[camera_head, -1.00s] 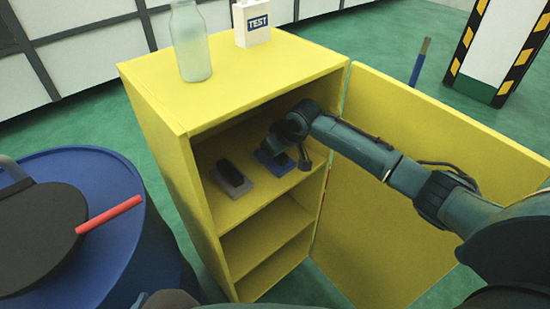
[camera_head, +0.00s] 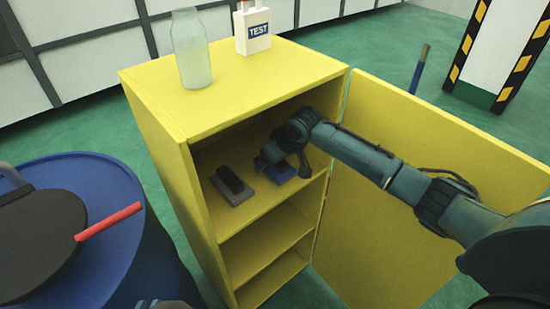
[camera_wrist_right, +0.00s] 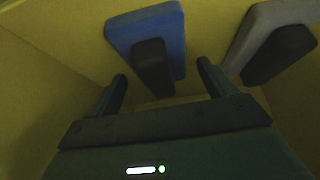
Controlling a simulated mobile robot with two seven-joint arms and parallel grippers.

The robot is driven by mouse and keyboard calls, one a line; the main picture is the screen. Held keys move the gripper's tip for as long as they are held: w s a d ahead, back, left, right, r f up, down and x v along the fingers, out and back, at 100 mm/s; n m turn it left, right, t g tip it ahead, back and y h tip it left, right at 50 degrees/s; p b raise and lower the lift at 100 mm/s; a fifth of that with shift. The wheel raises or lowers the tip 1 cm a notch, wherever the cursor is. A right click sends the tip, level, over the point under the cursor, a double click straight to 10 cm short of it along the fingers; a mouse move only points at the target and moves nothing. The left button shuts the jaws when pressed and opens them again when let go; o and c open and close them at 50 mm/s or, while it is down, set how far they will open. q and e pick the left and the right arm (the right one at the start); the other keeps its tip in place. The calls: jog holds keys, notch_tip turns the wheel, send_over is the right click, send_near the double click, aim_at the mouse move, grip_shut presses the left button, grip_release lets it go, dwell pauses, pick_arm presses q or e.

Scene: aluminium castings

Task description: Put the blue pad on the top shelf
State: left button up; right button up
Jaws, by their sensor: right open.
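The blue pad (camera_head: 286,174) lies on the uppermost inside shelf of the yellow cabinet (camera_head: 160,120), partly hidden behind my right gripper (camera_head: 284,162). In the right wrist view the blue pad (camera_wrist_right: 118,34) has a dark block-shaped grip on it.
A grey pad with a dark grip (camera_head: 232,186) lies left of the blue one. The cabinet door (camera_head: 400,220) stands open at right. A glass bottle (camera_head: 190,50) and a TEST-marked white item (camera_head: 252,28) stand on the cabinet. A blue drum (camera_head: 130,215) stands at left.

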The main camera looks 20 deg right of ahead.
jog(key=shift+s+d+r+p, duration=0.1)
jog(key=shift+s+r+p, duration=0.05)
jog(key=shift+r+p, duration=0.3)
jog(key=p+v, duration=0.3)
jog(key=p, duration=0.1)
jog(key=shift+r, duration=0.15)
jog(key=p+v, duration=0.8)
jog(key=p, duration=0.3)
jog(key=s+a+f+t+y, duration=0.25)
jog(key=s+a+f, duration=0.45)
jog(key=s+a, duration=0.35)
pick_arm(q)
jog(key=r+g, duration=0.1)
jog(key=r, duration=0.2)
jog(key=a+r+g+y, duration=0.1)
jog(key=shift+s+a+r+m+g, duration=0.1)
jog(key=shift+s+r+m+g, duration=0.05)
jog(key=shift+r+m+g, duration=0.2)
pick_arm(e)
jog(key=s+d+m+t+h, duration=0.1)
jog(key=s+d+t, duration=0.1)
jog(key=s, duration=1.2)
jog(key=shift+r, duration=0.45)
pick_arm(q)
jog(key=shift+f, duration=0.1)
pick_arm(e)
jog(key=shift+d, duration=0.15)
jog(key=shift+c, duration=0.2)
